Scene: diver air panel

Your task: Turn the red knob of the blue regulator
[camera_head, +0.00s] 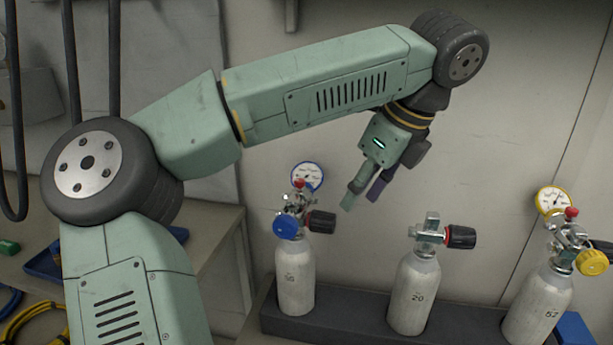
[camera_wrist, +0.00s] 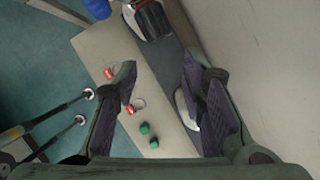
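The blue regulator (camera_head: 286,226) sits on the left white cylinder, marked 35 or similar. It has a blue-rimmed gauge (camera_head: 307,176) on top and a round blue knob at its front. Its small red knob (camera_head: 299,183) shows just below and left of the gauge face. My gripper (camera_head: 361,199) hangs in the air to the right of the regulator, tilted downward and apart from it. In the wrist view my gripper (camera_wrist: 163,95) has its fingers wide apart with nothing between them.
A middle cylinder (camera_head: 413,292) with a black valve knob and a right cylinder (camera_head: 540,305) with a yellow regulator (camera_head: 592,262) stand in a dark rack (camera_head: 345,328). A wall is behind. Red pins (camera_wrist: 130,108) and green caps (camera_wrist: 145,128) lie on a beige surface below.

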